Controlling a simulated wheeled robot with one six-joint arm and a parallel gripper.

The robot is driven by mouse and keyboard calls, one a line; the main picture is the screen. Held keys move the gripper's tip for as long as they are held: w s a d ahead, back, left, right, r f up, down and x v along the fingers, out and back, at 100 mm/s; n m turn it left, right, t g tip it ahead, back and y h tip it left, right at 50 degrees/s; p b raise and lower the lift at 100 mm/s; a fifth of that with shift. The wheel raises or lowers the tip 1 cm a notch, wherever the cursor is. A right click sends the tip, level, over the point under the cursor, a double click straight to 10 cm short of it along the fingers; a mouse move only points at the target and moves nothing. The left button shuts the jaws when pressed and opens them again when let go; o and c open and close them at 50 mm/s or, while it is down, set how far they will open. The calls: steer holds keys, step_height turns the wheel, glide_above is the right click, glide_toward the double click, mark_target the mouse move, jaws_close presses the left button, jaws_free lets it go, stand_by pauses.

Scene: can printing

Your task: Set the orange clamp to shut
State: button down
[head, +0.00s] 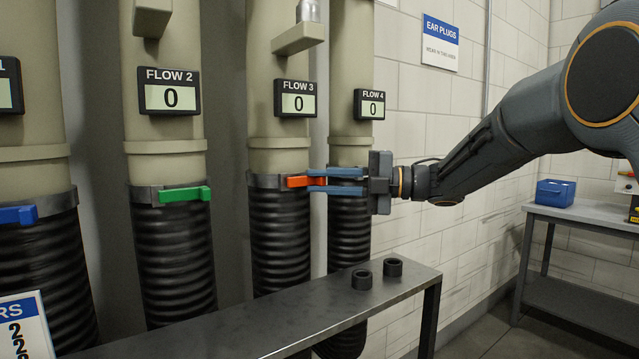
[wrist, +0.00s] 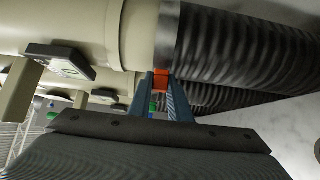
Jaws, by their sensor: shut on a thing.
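The orange clamp (head: 298,181) is a lever on the grey band around the FLOW 3 pipe, just above its black ribbed hose. It points to the right. My gripper (head: 312,181) comes from the right, with its blue fingers shut on the orange lever's end. In the wrist view the orange clamp (wrist: 161,79) shows between the fingertips of my gripper (wrist: 161,88). The fingers cover part of the lever. The FLOW 3 display (head: 296,99) reads 0.
A green clamp (head: 185,194) is on the FLOW 2 pipe and a blue clamp (head: 18,215) is at the far left. A grey bench (head: 300,318) with two black rings (head: 362,279) stands below in front. The FLOW 4 pipe (head: 350,150) is behind my fingers.

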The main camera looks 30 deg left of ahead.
steer(key=c, duration=1.6)
jaws_free()
steer(key=shift+a, duration=0.1)
steer(key=shift+c, duration=0.2)
steer(key=b+v, duration=0.2)
steer(key=v, duration=0.6)
